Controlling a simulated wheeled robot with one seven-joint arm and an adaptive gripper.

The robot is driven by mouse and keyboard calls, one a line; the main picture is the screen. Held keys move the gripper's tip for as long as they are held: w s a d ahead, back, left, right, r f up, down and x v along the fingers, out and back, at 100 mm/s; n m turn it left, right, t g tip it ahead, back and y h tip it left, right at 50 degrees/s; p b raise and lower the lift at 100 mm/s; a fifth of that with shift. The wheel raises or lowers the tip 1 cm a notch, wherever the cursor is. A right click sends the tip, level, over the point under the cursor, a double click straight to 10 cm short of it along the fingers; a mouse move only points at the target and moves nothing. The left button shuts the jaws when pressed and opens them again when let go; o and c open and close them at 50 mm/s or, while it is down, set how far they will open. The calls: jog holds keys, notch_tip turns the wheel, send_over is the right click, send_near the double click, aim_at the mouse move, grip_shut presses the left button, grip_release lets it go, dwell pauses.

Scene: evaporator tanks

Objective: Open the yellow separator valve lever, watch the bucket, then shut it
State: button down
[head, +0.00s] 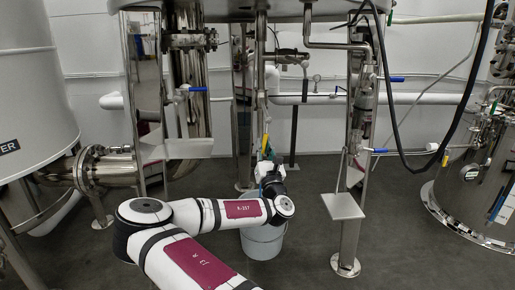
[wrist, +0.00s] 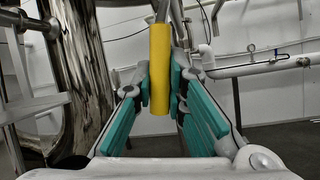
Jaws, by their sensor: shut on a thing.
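The yellow valve lever (wrist: 160,70) hangs upright in the wrist view, with its lower end between the teal finger pads. My gripper (wrist: 160,92) is shut on it, one pad on each side. In the head view my gripper (head: 267,160) is at the lever, below the central vertical pipe, and only a small bit of yellow shows there. The grey bucket (head: 263,242) stands on the floor below my gripper. My arm hides part of it, and its inside cannot be seen.
A steel leg with a square plate (head: 343,206) stands to the right of the bucket. A flanged pipe (head: 108,168) and a large tank (head: 35,90) are at left. Another steel tank (head: 470,195) is at right. A black hose (head: 440,150) hangs at right. Dark floor lies open between.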

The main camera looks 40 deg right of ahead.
jog(key=shift+s+d+f+n+y, duration=0.1)
jog(key=shift+s+d+n+y, duration=0.25)
jog(key=shift+n, duration=0.5)
jog(key=shift+s+d+f+n+y, duration=0.15)
jog(key=shift+d+n+y, duration=0.25)
jog(key=shift+n, duration=0.45)
jog(key=shift+y, duration=0.25)
jog(key=c, duration=1.6)
grip_release()
jog(key=shift+r, duration=0.1)
jog(key=shift+s, duration=0.1)
jog(key=v, duration=1.2)
jog(key=shift+f, duration=0.2)
